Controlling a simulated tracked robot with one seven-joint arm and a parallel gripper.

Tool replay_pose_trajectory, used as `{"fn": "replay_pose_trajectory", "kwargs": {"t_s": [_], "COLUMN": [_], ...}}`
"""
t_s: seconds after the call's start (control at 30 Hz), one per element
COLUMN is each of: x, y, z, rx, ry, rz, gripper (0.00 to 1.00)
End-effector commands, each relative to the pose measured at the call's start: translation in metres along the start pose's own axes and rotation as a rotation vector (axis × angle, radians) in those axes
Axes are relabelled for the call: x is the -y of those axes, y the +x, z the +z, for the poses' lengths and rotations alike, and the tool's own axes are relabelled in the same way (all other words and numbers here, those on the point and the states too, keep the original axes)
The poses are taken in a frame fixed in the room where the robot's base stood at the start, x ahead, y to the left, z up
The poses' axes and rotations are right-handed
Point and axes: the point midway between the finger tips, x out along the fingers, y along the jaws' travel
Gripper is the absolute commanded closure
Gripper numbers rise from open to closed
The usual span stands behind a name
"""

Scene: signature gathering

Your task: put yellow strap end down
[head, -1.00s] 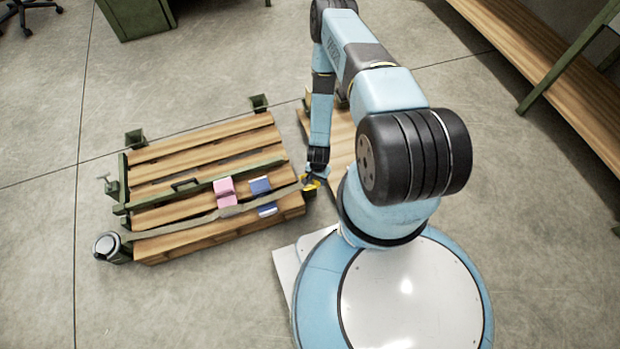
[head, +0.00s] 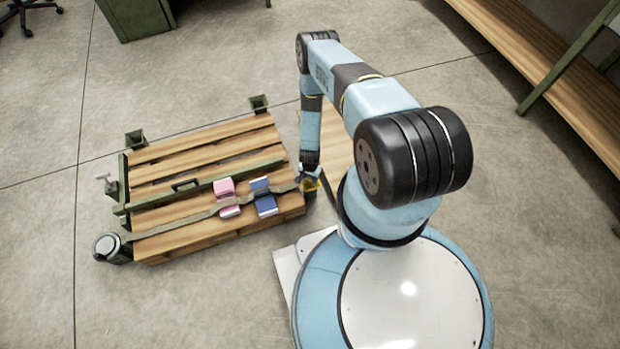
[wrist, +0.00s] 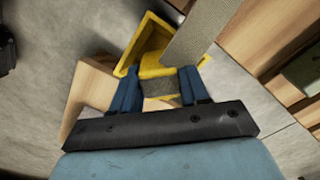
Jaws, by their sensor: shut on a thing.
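My gripper (wrist: 158,85) is shut on the yellow strap end (wrist: 152,45), with its blue fingers on either side of it. In the head view my gripper (head: 310,174) is beside the right end of the pallet, and the yellow end (head: 311,185) shows just under it. The grey strap (wrist: 205,38) leads away from the yellow end in the wrist view.
The wooden pallet (head: 200,152) has a green bar with a handle (head: 186,184) across it. More wooden boards (head: 338,140) lie behind my arm. Bare floor surrounds the pallet.

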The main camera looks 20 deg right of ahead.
Motion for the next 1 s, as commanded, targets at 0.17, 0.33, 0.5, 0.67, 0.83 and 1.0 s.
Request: {"fn": "replay_pose_trajectory", "kwargs": {"t_s": [0.17, 0.33, 0.5, 0.67, 0.83, 1.0], "x": [0.0001, -0.0001, -0.0001, -0.0001, 0.0, 0.0003], "y": [0.0, 0.0023, 0.0037, 0.0036, 0.0036, 0.0005], "z": [-0.0002, 0.0001, 0.0002, 0.0001, 0.0002, -0.0002], "rx": [0.0, 0.0, 0.0, 0.0, 0.0, -0.001], "ry": [0.0, 0.0, 0.0, 0.0, 0.0, 0.0], "rz": [0.0, 0.0, 0.0, 0.0, 0.0, 0.0], "gripper": [0.88, 0.88, 0.47, 0.31, 0.3, 0.3]}}
